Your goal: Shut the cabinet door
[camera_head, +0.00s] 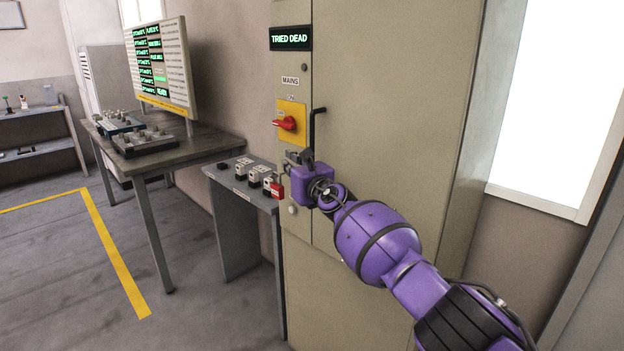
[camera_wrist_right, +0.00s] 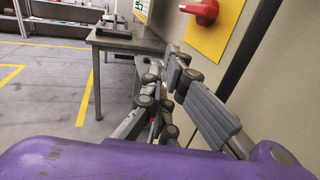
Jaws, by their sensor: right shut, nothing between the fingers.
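The tall beige cabinet stands at the centre right in the head view. Its door (camera_head: 400,85) is the wide panel with a black bar handle (camera_head: 317,125) near its left edge. The door looks flush with the cabinet front, with a thin seam along its left edge; I cannot tell whether it is latched. My right gripper (camera_head: 298,158) is shut and empty in front of the cabinet, just below and left of the handle. Its fingers also show in the right wrist view (camera_wrist_right: 165,95), close to the cabinet face; contact is unclear. My left gripper is not in view.
A red rotary switch (camera_head: 285,123) on a yellow plate sits just above the gripper. A "TRIED DEAD" display (camera_head: 290,38) is higher up. A small grey stand (camera_head: 235,190) with padlocks adjoins the cabinet's left. A workbench (camera_head: 190,150) stands further left. Floor at left is clear.

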